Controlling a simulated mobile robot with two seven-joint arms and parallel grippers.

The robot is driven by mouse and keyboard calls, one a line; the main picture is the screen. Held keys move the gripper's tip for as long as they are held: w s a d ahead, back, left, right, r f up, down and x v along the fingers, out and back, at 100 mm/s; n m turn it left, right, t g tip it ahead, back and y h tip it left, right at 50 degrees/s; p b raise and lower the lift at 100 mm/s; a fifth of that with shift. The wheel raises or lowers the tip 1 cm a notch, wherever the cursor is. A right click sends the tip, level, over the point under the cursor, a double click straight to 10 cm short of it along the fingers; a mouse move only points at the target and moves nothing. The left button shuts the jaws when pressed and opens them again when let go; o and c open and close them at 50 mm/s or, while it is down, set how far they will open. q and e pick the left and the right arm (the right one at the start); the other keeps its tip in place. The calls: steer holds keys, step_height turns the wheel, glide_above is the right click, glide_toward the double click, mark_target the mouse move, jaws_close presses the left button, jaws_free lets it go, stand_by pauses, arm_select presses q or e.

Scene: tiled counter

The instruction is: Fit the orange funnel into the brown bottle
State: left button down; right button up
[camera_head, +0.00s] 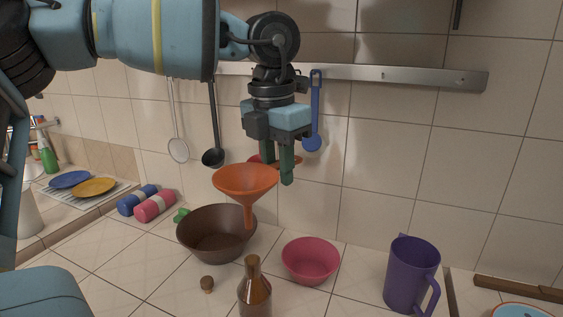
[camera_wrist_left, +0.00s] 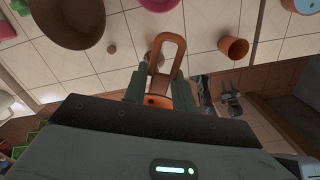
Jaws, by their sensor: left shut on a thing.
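The orange funnel (camera_head: 246,180) hangs roughly upright in the air, its wide mouth up and spout down. My left gripper (camera_head: 278,172) is shut on the funnel at its side, just right of the cone. In the left wrist view an orange loop of the funnel (camera_wrist_left: 181,50) shows between the fingers (camera_wrist_left: 158,92). The brown bottle (camera_head: 254,293) stands upright on the counter at the bottom of the head view. In that view the spout tip appears a little above the bottle's mouth, apart from it. The bottle's base is cut off.
A brown bowl (camera_head: 217,240) stands behind-left of the bottle, a pink bowl (camera_head: 311,262) to its right, and a small cork (camera_head: 207,284) to its left. A purple jug (camera_head: 411,275) stands farther right. Utensils hang from a wall rail (camera_head: 400,77).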

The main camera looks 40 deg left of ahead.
arm_select(q)
steer(key=shift+w+f, duration=0.15)
steer(key=shift+w, duration=0.05)
arm_select(e)
steer(key=shift+f, duration=0.2)
arm_select(q)
steer(key=shift+f+b, duration=0.65)
steer(key=shift+f, duration=0.2)
steer(key=shift+f+b, duration=0.95)
steer(key=shift+f, duration=0.95)
arm_select(e)
steer(key=shift+s+a+f, duration=0.1)
steer(key=shift+s+f, duration=0.2)
steer(key=shift+f, duration=0.45)
steer(key=shift+s+f, duration=0.25)
steer(key=shift+f, duration=0.5)
arm_select(q)
steer(key=shift+f+b, duration=0.45)
steer(key=shift+b, duration=0.05)
arm_select(e)
steer(key=shift+s+f+g, duration=0.3)
steer(key=shift+s+f, duration=0.15)
steer(key=shift+f, duration=0.15)
